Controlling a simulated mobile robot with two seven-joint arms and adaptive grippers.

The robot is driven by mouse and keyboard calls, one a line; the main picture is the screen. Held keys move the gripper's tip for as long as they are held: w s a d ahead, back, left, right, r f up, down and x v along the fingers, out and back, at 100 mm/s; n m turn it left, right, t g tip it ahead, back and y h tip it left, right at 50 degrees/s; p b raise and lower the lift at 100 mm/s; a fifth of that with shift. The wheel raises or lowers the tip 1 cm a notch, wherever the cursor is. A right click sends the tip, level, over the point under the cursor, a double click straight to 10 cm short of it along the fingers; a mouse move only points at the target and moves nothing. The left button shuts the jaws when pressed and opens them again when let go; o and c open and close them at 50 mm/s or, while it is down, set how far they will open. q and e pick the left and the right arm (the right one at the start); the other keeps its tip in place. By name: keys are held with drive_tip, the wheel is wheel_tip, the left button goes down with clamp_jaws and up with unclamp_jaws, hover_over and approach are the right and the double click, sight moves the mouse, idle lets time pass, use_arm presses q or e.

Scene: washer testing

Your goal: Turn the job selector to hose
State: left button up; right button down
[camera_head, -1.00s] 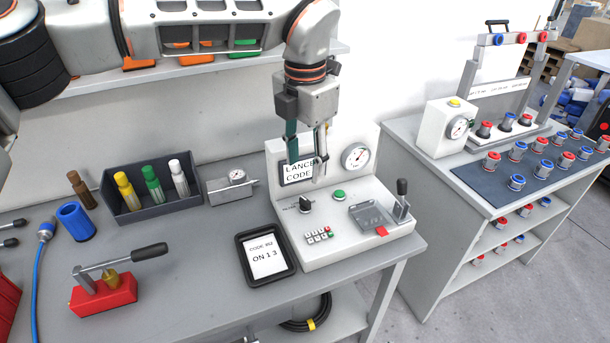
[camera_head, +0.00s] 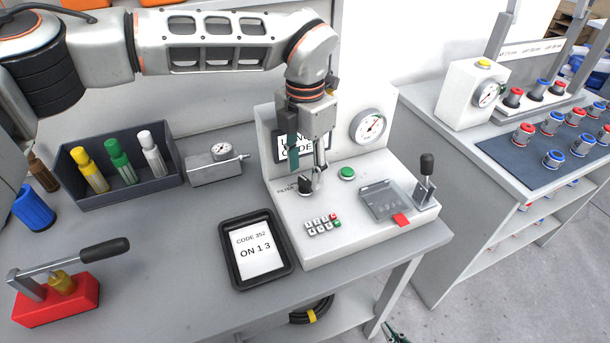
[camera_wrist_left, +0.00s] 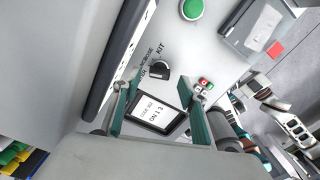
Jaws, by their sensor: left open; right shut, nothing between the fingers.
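The job selector is a small black knob (camera_head: 305,185) on the white panel of the test console (camera_head: 345,230). It also shows in the left wrist view (camera_wrist_left: 160,68), with small printed labels beside it, including HOSE and KIT. I cannot tell which label it points to. My left gripper (camera_head: 307,168) is open and points down just over the knob, partly covering it. In the left wrist view its two teal fingers (camera_wrist_left: 164,92) are apart, with the knob beyond their tips and between them. A tip of my right gripper (camera_head: 396,334) shows at the bottom edge, shut and empty.
The console carries a green button (camera_head: 347,173), a keypad (camera_head: 322,224), a clear cover (camera_head: 382,200), a lever (camera_head: 425,180) and a gauge (camera_head: 369,127). A code tablet (camera_head: 257,250) lies in front. A bottle tray (camera_head: 120,170) stands left.

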sight(305, 184)
use_arm(q)
drive_tip(key=shift+f, duration=1.25)
drive_tip(key=c, duration=1.1)
